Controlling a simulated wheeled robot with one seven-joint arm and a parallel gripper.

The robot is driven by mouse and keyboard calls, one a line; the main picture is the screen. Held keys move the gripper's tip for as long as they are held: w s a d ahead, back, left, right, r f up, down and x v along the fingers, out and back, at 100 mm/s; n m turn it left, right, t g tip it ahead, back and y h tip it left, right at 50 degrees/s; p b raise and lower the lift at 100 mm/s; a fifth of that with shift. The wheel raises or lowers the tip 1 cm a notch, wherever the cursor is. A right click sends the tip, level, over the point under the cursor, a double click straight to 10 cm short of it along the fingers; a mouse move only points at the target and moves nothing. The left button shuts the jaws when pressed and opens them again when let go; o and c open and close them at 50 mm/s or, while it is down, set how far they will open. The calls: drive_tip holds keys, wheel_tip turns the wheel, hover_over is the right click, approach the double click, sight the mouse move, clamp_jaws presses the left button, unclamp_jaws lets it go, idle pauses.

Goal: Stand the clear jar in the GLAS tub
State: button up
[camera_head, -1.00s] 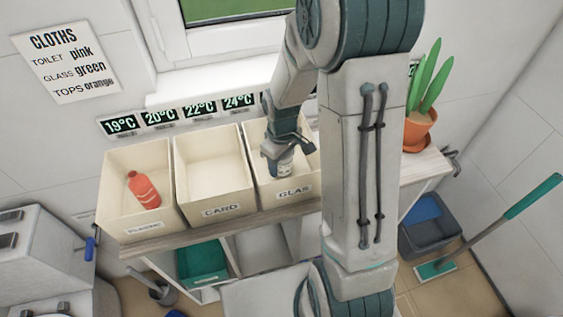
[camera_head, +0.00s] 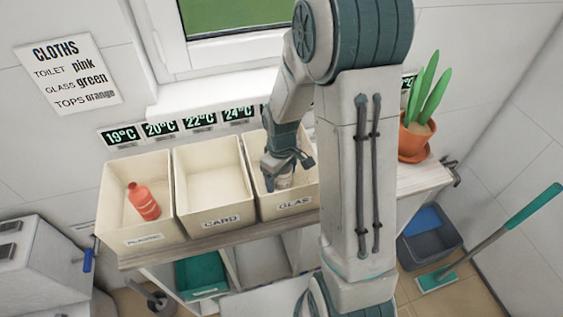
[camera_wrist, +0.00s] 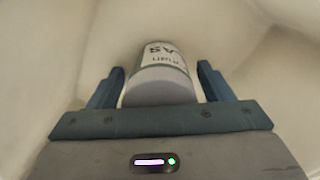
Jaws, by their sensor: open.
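The GLAS tub (camera_head: 294,211) is the right-hand cream tub in the row of three. The clear jar (camera_head: 284,182) is inside it, under my gripper (camera_head: 285,172) and partly hidden. In the wrist view, the jar (camera_wrist: 160,62) shows a grey end towards me and a pale label with dark print. My gripper (camera_wrist: 161,75) is open, with one finger on each side of the jar and a visible gap on both sides. The jar looks roughly in line with my gripper. I cannot clearly see its contact with the tub floor.
The CARD tub (camera_head: 222,229) is empty beside the GLAS tub. The left tub (camera_head: 143,246) holds a red bottle (camera_head: 144,201). Tub walls surround my gripper closely. A potted plant (camera_head: 417,134) stands to the right, behind my arm.

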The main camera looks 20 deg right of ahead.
wheel_tip(320, 180, up, 12)
drive_tip(key=shift+b, duration=0.35)
drive_tip(key=s+r+m+t, duration=0.1)
drive_tip(key=s+r+m, duration=0.2)
drive_tip(key=s, duration=0.4)
drive_tip(key=s+r+m+t, duration=0.2)
drive_tip(key=s+r+m, duration=0.1)
drive_tip(key=s, duration=0.4)
drive_tip(key=shift+s+r+m, duration=0.4)
drive_tip(key=shift+r, duration=0.5)
drive_tip(key=shift+d, duration=0.1)
